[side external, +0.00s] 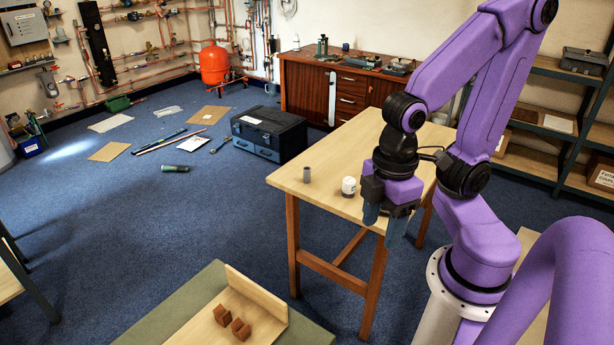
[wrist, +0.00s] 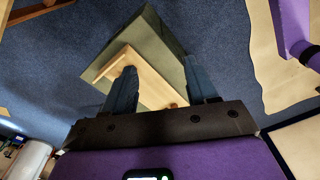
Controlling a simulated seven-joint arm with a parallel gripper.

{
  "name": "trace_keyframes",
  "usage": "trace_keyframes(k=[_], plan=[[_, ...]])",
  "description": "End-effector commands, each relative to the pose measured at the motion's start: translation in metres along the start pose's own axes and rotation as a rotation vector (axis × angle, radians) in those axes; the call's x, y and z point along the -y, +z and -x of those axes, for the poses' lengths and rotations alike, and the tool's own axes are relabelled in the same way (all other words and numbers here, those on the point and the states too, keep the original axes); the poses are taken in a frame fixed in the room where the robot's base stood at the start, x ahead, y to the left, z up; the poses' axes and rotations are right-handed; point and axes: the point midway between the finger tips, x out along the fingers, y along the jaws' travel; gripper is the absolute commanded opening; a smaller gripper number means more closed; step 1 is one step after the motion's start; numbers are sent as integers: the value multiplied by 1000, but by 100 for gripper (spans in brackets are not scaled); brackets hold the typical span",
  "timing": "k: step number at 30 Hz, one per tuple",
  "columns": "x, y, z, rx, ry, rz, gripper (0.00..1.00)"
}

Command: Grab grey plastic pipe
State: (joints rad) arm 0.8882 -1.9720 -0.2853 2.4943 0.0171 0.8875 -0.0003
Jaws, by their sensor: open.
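A short grey cylinder, which looks like the grey plastic pipe (side external: 307,174), stands upright near the left edge of the wooden table (side external: 330,150) in the side view. My gripper (side external: 384,224) is at the table's front edge, pointing down, to the right of the pipe and apart from it. In the wrist view my gripper (wrist: 163,77) has its two fingers spread with nothing held between them. The pipe does not show in the wrist view.
A small white jar (side external: 348,186) stands on the table between the pipe and my gripper. A wooden tray (side external: 250,296) with brown blocks (side external: 231,322) lies on a green surface in the foreground. A dark toolbox (side external: 268,134) sits on the floor behind the table.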

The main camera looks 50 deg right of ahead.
Motion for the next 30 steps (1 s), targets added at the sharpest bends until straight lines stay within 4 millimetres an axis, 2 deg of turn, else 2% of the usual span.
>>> trace_keyframes(k=[5, 8, 12, 14, 18, 21, 24, 26, 30], plan=[[-14, -55, -13, -98, -54, -161, 58], [-36, -99, -25, -188, -80, -309, 58], [-82, -152, -43, -318, -78, -525, 58], [-107, -171, -52, -373, -64, -622, 58], [-175, -201, -73, -496, 4, -850, 58], [-228, -208, -90, -573, 81, -1011, 58], [-282, -203, -108, -642, 184, -1170, 58], [-313, -193, -118, -676, 258, -1261, 58], [-378, -153, -144, -731, 463, -1465, 58]])
